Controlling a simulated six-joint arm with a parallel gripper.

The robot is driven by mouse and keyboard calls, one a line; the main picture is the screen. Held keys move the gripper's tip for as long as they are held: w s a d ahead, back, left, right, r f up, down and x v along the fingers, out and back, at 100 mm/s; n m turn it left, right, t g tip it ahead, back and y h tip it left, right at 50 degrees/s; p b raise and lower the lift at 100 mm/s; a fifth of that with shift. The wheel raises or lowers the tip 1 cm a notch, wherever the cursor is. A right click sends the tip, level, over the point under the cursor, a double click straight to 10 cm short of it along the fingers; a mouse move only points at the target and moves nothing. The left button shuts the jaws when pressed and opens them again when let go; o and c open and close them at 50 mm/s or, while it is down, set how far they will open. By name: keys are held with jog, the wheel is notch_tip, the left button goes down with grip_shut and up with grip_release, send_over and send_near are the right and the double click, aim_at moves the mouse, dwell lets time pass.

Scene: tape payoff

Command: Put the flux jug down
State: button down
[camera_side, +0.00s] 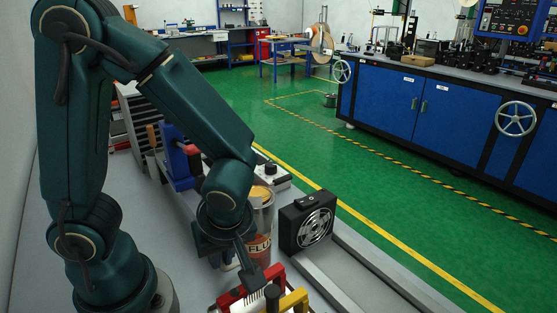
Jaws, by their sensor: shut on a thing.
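The flux jug (263,214) is a silvery can with a tan top and a red-orange label reading "FLU". It looks upright, just right of my wrist and left of the black fan unit. My gripper (247,265) is shut on the jug, with a dark part crossing in front of its label. My wrist hides the jug's left side, and its base is hidden behind a red bar, so I cannot tell if it touches the bench.
A black fan unit (306,223) stands close on the right. Red (274,273) and yellow (293,300) bars lie in front. A blue fixture (178,158) stands behind. The grey bench (345,285) has rails on the right; a blue cabinet (385,99) is across the floor.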

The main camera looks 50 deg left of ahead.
jog(key=shift+f, duration=0.15)
jog(key=c, duration=0.9)
grip_release()
jog(key=shift+c, duration=0.2)
notch_tip(320, 180, up, 12)
jog(key=d+m+t+h, duration=0.1)
jog(key=m+t+h, duration=0.3)
jog(key=m, duration=1.2)
jog(key=shift+d+t+h, duration=0.3)
jog(key=shift+t, duration=0.3)
jog(key=shift+f, duration=0.1)
